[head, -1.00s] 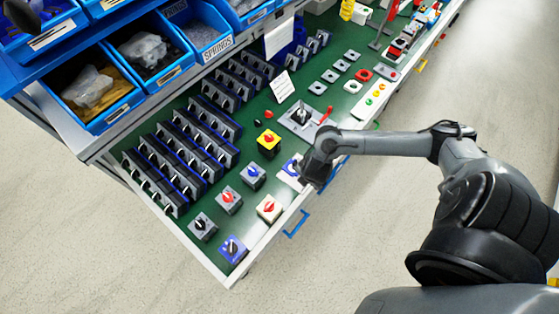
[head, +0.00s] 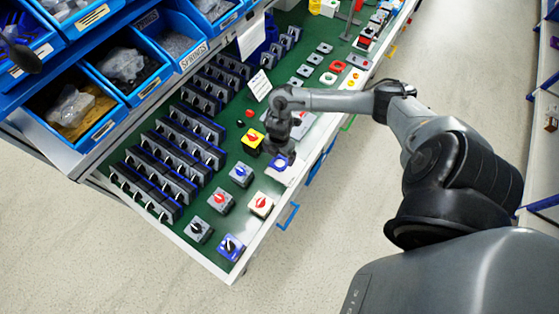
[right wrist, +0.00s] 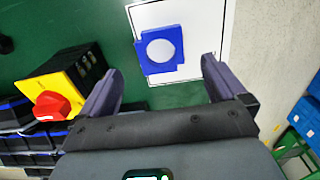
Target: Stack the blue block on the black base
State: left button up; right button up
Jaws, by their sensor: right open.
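The blue block (head: 279,162) is a flat square piece with a pale round centre. It lies on a white sheet with a dark outline near the bench's front edge. It also shows in the right wrist view (right wrist: 143,53), at the top middle. My right gripper (head: 280,154) is over the bench just above the block. In the right wrist view its two fingers (right wrist: 160,80) are spread and empty, with the block beyond their tips. I cannot tell for sure which piece is the black base. A black-bodied switch with yellow top and red knob (right wrist: 62,93) stands left of the gripper.
Several knob switches (head: 240,174) stand on the green bench top in front of racks of grey switches (head: 175,160). Blue parts bins (head: 125,65) rise behind. A grey plate (head: 303,125) lies past my right gripper, partly hidden by the arm.

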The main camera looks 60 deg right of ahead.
aim_at(279, 165)
jog(key=f, duration=0.4)
jog(key=shift+s+a+f+b, duration=0.1)
jog(key=shift+a+b, duration=0.1)
jog(key=shift+b, duration=0.1)
jog(key=shift+f, duration=0.4)
jog(key=shift+c, duration=0.6)
jog(key=c, duration=1)
jog(key=shift+r, duration=0.15)
